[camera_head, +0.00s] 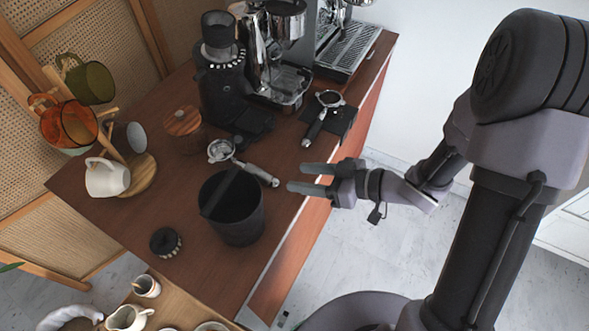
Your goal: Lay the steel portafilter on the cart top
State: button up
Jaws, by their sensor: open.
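A steel portafilter with a grey metal handle (257,173) lies on the brown cart top (160,215), behind a black bin. Its basket end points left and its handle end points right, toward my gripper. My gripper (298,178) is open and empty, just right of the handle end, over the cart's right edge. The fingertips look close to the handle but not around it; their height above the cart top is hard to tell.
The black bin (240,226) stands in front of the steel portafilter. A mug tree with mugs (107,177) is at left. The cart top's front left is mostly clear.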

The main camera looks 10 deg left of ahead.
jog(key=w+d+r+m+t+h, duration=0.4)
jog(key=w+d+r+t+h, duration=0.25)
jog(key=w+d, duration=0.3)
jog(key=d+r+m+h, duration=0.4)
jog(key=d+r+h, duration=0.1)
jog(key=d, duration=0.1)
jog(key=s+d+r+m+g+h, duration=0.1)
jog(key=s+d+r+m, duration=0.15)
jog(key=s, duration=0.35)
jog(key=s+d+r+m+g+h, duration=0.1)
jog(key=s+r+m+h, duration=0.1)
jog(key=s+m, duration=0.35)
jog(key=s+a+g+y, duration=0.2)
jog(key=s+a, duration=0.5)
jog(key=s, duration=0.4)
jog(key=shift+s+a+r+m+y, duration=0.15)
jog(key=shift+s+r+m+y, duration=0.2)
jog(key=shift+y, duration=0.4)
jog(key=shift+g, duration=0.25)
